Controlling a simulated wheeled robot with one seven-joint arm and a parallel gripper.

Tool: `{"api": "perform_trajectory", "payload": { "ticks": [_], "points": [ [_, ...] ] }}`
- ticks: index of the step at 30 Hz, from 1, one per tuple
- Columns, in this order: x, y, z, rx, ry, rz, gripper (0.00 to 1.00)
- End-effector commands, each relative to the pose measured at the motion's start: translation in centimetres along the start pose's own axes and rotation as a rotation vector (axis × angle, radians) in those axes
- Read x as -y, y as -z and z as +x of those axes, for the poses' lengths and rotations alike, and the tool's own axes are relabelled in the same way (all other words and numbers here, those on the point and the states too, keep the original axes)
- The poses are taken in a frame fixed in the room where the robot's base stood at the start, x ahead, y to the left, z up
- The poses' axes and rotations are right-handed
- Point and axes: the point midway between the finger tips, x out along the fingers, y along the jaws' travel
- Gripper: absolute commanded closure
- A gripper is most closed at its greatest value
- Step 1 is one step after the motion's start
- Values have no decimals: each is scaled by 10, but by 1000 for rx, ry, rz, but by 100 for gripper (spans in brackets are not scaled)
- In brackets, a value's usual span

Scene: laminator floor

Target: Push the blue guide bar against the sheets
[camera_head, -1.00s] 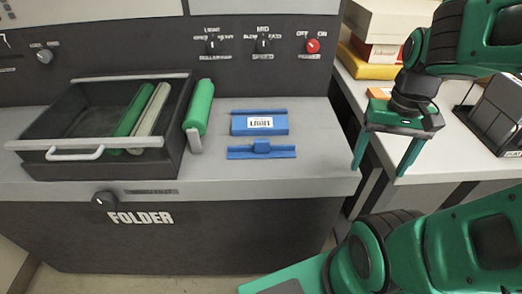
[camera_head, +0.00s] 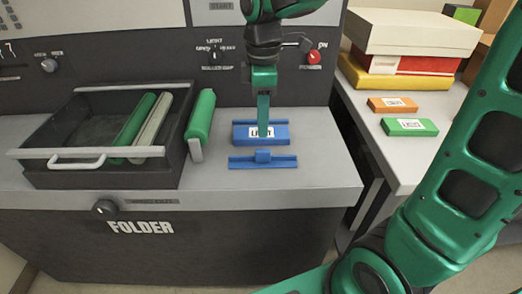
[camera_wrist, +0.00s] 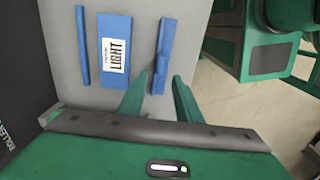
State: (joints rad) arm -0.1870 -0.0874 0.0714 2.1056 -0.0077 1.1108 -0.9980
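The blue guide bar (camera_head: 240,162) lies on the grey machine top, with a raised tab at its middle. Behind it is the blue stack of sheets (camera_head: 244,133) with a white LIGHT label, and a strip of bare surface separates them. The wrist view also shows the guide bar (camera_wrist: 164,40) to the right of the sheets (camera_wrist: 105,70). My gripper (camera_head: 263,135) points down over this area and hides part of the label in the head view. In the wrist view my gripper (camera_wrist: 160,76) has its fingers apart, the bar's tab appearing between them. I cannot tell if they touch anything.
A fixed blue rail (camera_wrist: 82,50) runs along the sheets' other side. A green roller (camera_head: 201,118) and a dark tray (camera_head: 60,180) stand to the left. Orange (camera_head: 380,106) and green (camera_head: 395,130) packs lie on the right-hand table.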

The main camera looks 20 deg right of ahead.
Motion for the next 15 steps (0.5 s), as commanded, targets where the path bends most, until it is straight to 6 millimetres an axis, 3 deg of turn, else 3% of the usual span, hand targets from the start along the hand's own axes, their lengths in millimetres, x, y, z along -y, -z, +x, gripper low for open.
{"api": "perform_trajectory", "payload": {
  "ticks": [15],
  "points": [
    [1,-2,80,2,3,4,69]
  ]
}}
